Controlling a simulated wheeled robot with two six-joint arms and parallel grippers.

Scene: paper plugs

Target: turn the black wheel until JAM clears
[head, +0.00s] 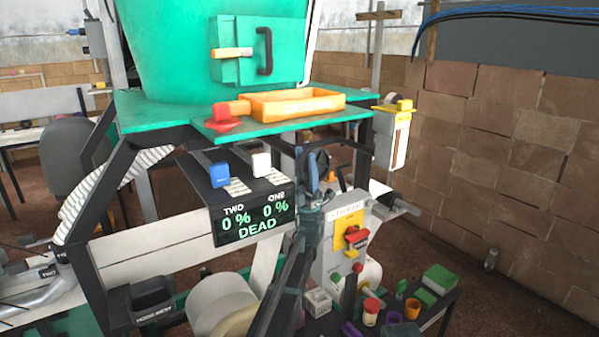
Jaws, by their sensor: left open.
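A black wheel (324,156) sits under the green machine's table, right of the display, and is partly hidden behind my left gripper. My left gripper (312,168) is open, in front of the wheel with its fingers pointing up. I cannot tell whether it touches the rim. The black display box (250,236) reads TWO 0 %, ONE 0 % and DEAD in green; I see no JAM on it. My right gripper is not in view.
A grey control box (331,264) with a yellow label and red buttons stands just right of my left arm. An orange tray (296,104) lies on the green table (165,115) above. Coloured pots and blocks crowd a low dark bench (441,299) at lower right.

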